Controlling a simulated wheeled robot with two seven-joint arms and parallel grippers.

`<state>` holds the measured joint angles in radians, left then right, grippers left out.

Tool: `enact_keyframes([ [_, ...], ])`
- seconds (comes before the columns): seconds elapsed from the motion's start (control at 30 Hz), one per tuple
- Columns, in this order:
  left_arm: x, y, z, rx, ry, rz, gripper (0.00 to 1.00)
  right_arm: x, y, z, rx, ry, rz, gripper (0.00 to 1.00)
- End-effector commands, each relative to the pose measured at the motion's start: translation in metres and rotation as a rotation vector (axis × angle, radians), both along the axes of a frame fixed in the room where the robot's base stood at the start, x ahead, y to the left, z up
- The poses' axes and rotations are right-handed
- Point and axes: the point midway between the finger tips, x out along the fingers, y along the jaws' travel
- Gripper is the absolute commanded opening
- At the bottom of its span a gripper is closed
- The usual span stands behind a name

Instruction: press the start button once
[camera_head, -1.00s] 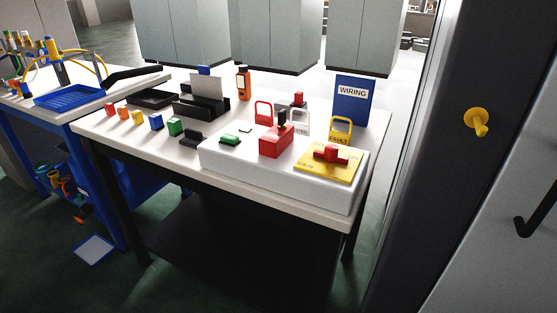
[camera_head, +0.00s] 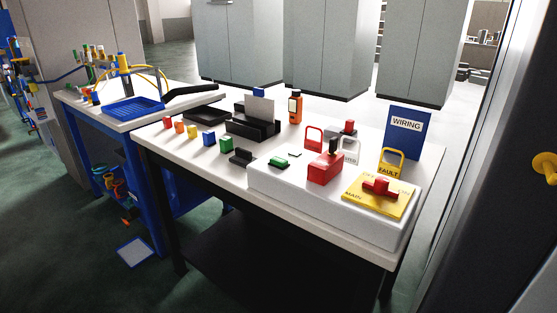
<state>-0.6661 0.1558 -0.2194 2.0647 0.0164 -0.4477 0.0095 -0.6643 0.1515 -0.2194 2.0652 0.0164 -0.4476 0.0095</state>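A low white panel (camera_head: 325,205) lies on the front right of the white table (camera_head: 180,158). On it, a small green piece (camera_head: 279,162) sits on a dark base at the left; it looks like a push button, but I cannot read a label on it. Beside it stands a red box with a black knob (camera_head: 325,167). To the right is a yellow plate marked MAIN with a red handle (camera_head: 381,187). Another green block (camera_head: 226,145) stands on the table left of the panel. Neither of my grippers is in view.
Padlock-shaped tags, including a yellow FAULT tag (camera_head: 391,162), and a blue WIRING binder (camera_head: 405,131) stand behind the panel. Small coloured blocks line the table's left side. A blue bench (camera_head: 115,122) adjoins at left. A dark pillar (camera_head: 480,180) rises at right.

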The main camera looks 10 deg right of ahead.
Motion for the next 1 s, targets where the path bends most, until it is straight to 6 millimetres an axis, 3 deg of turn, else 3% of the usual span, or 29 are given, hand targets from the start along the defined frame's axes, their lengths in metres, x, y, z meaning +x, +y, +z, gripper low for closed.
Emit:
enact_keyframes([
  [0.03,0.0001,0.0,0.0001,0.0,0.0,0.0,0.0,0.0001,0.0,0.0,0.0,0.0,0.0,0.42],
  [0.2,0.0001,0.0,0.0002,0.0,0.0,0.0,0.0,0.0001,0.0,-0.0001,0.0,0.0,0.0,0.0],
  [1.0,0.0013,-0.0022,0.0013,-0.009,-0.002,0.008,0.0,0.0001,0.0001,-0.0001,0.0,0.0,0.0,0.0],
])
